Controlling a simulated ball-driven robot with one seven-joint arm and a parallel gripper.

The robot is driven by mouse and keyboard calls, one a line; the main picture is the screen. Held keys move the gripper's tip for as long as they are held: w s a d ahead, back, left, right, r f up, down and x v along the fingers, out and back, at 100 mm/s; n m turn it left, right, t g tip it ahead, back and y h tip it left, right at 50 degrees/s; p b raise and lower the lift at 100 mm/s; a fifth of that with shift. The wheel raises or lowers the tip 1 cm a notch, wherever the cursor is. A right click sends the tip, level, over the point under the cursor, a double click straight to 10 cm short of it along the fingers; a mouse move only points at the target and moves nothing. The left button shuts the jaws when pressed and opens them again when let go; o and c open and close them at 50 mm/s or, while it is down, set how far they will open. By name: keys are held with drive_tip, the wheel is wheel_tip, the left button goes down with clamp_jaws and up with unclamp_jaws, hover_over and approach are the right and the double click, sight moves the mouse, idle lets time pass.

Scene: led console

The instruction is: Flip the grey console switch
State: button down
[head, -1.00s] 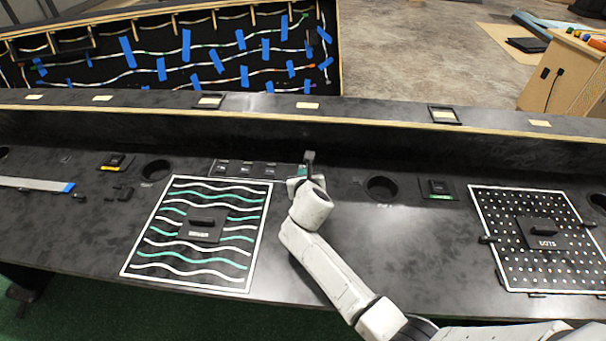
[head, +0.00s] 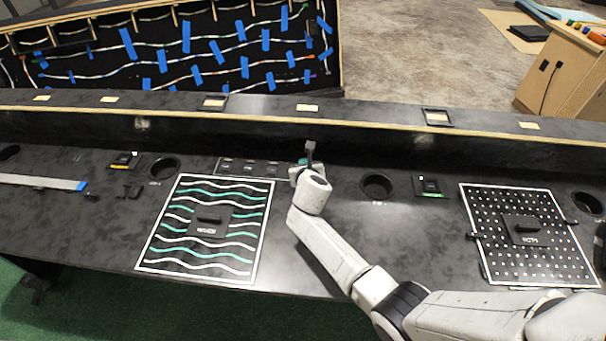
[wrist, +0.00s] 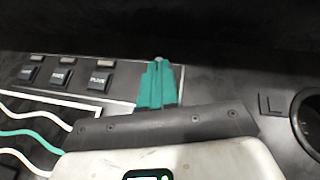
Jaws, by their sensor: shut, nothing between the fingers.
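My gripper (head: 302,162) reaches over the console's back strip in the head view. In the wrist view its teal fingers (wrist: 158,82) are shut together with nothing between them. They point at the console near the right end of a switch panel (head: 247,167). In the wrist view this panel holds black labelled switches, the rightmost visible one (wrist: 101,79) reading like "PULSE", each with a small grey pad above it. A small pale grey tip (wrist: 158,58) shows right at the fingertips; I cannot tell whether it is the grey switch or whether they touch. My fingers hide the panel's right end.
A wavy-line panel (head: 188,256) lies left of my arm, and a dotted panel (head: 490,265) lies to the right. A round cup hole (head: 377,186) is just right of my gripper. A raised ledge (head: 380,150) runs behind it.

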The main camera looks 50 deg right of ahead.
drive_tip(key=shift+r+p, duration=0.85)
drive_tip(key=shift+p, duration=0.1)
